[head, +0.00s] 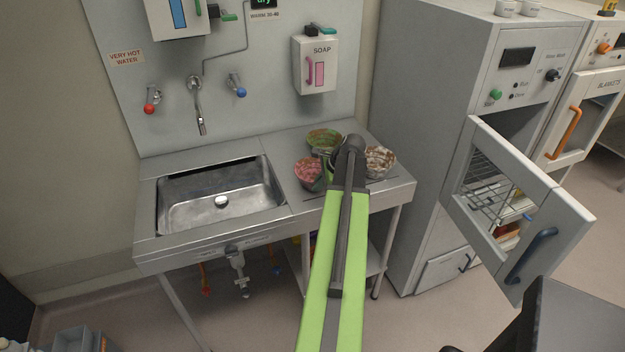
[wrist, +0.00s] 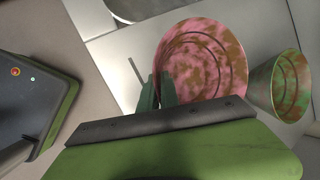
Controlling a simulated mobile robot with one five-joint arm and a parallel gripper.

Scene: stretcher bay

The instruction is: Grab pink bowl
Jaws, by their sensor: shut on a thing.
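The pink bowl (head: 307,174), mottled pink and brown, is on the steel counter right of the sink in the head view. In the wrist view the pink bowl (wrist: 205,62) fills the upper middle with its inside showing. My gripper (wrist: 157,92) is at the bowl's near left rim, its dark green fingers shut on the rim. In the head view my gripper (head: 324,174) is partly hidden by my arm. I cannot tell whether the bowl touches the counter.
A green and brown bowl (head: 325,140) stands behind, also in the wrist view (wrist: 278,88). A white and brown bowl (head: 380,161) stands right of my arm. The sink basin (head: 221,198) is left. An open cabinet door (head: 550,225) juts out at right.

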